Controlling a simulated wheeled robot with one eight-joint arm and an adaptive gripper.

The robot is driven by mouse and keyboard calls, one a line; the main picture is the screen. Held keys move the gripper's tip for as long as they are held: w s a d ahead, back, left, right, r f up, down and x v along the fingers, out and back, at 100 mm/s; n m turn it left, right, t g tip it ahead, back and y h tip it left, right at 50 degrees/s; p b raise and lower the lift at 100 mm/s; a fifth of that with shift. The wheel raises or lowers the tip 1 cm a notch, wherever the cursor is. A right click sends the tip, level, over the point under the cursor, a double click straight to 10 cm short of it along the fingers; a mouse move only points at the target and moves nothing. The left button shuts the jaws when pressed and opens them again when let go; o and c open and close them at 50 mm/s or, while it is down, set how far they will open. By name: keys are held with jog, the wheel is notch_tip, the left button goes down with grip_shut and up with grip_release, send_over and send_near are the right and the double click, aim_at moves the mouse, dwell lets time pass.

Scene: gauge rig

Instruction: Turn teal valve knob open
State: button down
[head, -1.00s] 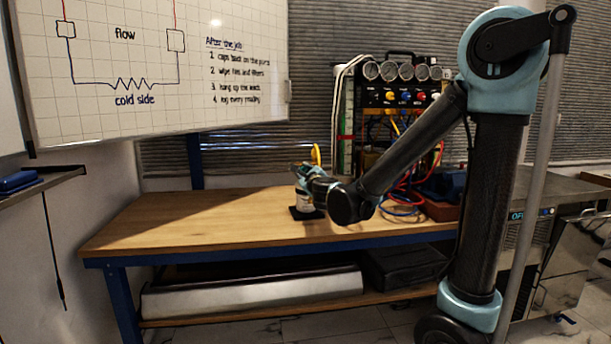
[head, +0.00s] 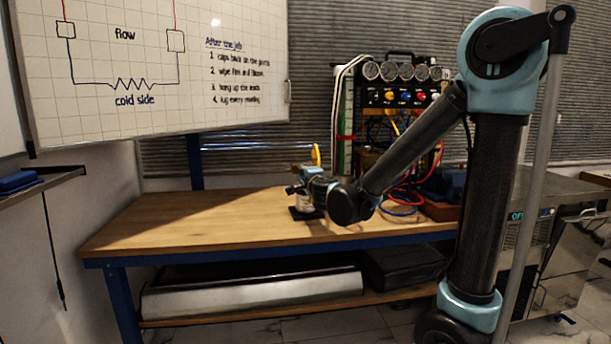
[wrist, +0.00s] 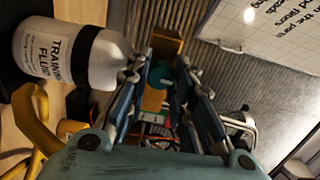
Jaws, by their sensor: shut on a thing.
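The teal valve knob (wrist: 154,98) shows between the fingers in the wrist view, in front of a brass-coloured block (wrist: 166,46). My gripper (wrist: 161,66) is shut on the knob, one finger on each side; the fingers hide its edges. In the head view my gripper (head: 298,180) is small, above the left-middle of the bench, and the knob cannot be made out there.
A silver bottle marked "TRAINING FLUID" (wrist: 60,50) stands close beside my gripper; a yellow looped thing (wrist: 42,125) is also near. The gauge panel (head: 402,85) with hoses stands behind my arm. The wooden bench's (head: 170,222) left part is clear.

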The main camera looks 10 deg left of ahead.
jog(key=shift+f+n, duration=0.1)
jog(key=shift+n, duration=0.6)
jog(key=shift+s+n, duration=0.1)
jog(key=shift+n, duration=0.2)
jog(key=c, duration=1.4)
grip_release()
jog(key=shift+o, duration=0.2)
jog(key=v, duration=1.1)
jog(key=shift+s+d, duration=0.25)
jog(key=shift+s, duration=0.05)
